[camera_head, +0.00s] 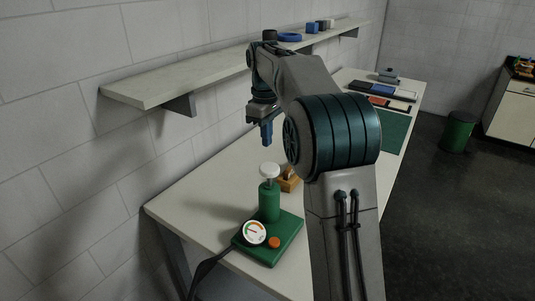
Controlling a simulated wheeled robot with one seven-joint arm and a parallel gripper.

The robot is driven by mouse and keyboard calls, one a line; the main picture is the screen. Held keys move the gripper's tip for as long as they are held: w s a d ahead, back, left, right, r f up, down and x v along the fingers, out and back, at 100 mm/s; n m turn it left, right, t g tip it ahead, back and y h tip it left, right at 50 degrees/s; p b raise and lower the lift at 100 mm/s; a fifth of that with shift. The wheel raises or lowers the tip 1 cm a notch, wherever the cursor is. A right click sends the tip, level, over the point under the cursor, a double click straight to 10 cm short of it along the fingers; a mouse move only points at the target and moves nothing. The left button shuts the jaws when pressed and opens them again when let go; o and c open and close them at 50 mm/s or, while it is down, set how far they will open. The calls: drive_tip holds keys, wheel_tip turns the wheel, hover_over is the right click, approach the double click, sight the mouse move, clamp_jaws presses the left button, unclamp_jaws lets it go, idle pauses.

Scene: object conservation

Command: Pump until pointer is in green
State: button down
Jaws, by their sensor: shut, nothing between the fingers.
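The green pump (269,205) stands upright on a green base (284,240) near the front end of the white bench. Its round white knob (269,170) sits on top, with a short stem showing under it. A round dial gauge (255,232) is on the front left of the base. The dial has a coloured scale, but the pointer is too small to read surely. An orange button (274,242) is beside the gauge. My gripper (267,142) points down with blue fingers, shut and empty, above and apart from the white knob.
A wooden block (288,181) is behind the pump, partly hidden by my arm. A wall shelf (150,84) runs along the left above the bench. Trays (370,88) and a green mat (394,132) lie farther back. Bench space left of the pump is clear.

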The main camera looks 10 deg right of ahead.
drive_tip(key=shift+r, duration=1.2)
idle(2.4)
drive_tip(key=s+m+t, duration=0.2)
drive_tip(key=s+m, duration=0.2)
drive_tip(key=s, duration=1.1)
drive_tip(key=s+f+m+t, duration=0.2)
drive_tip(key=s+f+m, duration=0.3)
drive_tip(key=s+f, duration=0.4)
drive_tip(key=s, duration=0.7)
drive_tip(key=shift+s+d+f, duration=0.2)
drive_tip(key=shift+s+d, duration=0.15)
drive_tip(key=shift+s, duration=0.05)
